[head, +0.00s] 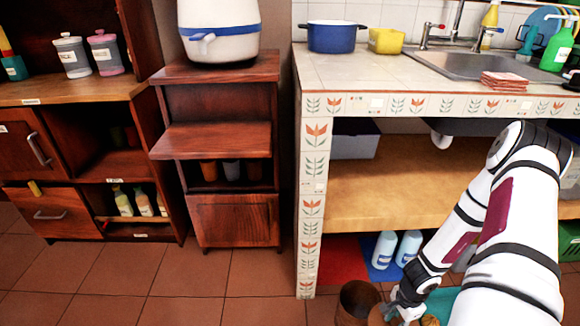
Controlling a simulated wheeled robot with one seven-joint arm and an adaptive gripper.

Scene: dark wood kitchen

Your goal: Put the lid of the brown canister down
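A brown canister (355,304) stands low in the head view, at the bottom edge, just right of the tiled counter's corner post. Its top looks open and dark inside. My gripper (397,311) is down at the bottom edge, just right of the canister. A small brown piece (378,316) shows between the canister and my gripper. It may be the lid, but it is too small and cut off to be sure. The fingers are small and partly out of frame, so I cannot tell whether they hold it.
Two light blue bottles (409,249) stand under the counter behind my gripper. A teal object (441,303) lies right of it, partly behind my arm. The wooden shelf (390,190) under the counter is above. Tiled floor (210,295) to the left is clear.

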